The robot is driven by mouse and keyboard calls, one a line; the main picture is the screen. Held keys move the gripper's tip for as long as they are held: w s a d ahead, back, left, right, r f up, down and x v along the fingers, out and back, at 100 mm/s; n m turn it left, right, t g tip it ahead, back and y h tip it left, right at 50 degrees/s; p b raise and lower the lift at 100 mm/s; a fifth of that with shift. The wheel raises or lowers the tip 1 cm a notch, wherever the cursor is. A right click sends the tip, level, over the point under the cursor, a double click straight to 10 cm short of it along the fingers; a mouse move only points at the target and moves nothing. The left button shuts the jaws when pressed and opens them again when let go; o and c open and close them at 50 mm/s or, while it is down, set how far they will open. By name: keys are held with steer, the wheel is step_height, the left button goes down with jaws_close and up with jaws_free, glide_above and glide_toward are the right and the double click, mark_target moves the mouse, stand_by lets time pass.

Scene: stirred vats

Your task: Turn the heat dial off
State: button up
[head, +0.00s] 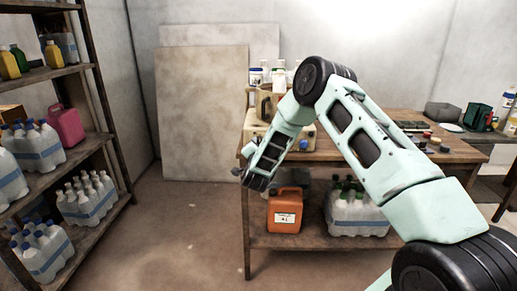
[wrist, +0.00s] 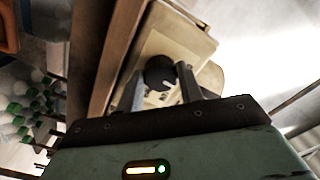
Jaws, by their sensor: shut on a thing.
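The heat dial (wrist: 158,72) is a dark round knob with a light mark, on the front of a cream-coloured unit (wrist: 180,38) in the wrist view. My gripper (wrist: 161,74) has a finger on each side of the dial and is shut on it. In the head view the cream unit (head: 308,137) stands on the wooden table, partly behind my arm. The dial and my fingertips cannot be made out there.
The wooden table (head: 460,152) holds bottles at the back and small items at the right. An orange jug (head: 285,213) and clear bottles (head: 357,215) stand on its lower shelf. A loaded rack (head: 105,150) is at the left, with clear floor between.

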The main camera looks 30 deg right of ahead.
steer(key=shift+f+n, duration=0.1)
steer(key=shift+n, duration=0.3)
steer(key=o, duration=1)
steer(key=b+v, duration=0.2)
steer(key=v, duration=1.5)
steer(key=shift+s+a, duration=0.2)
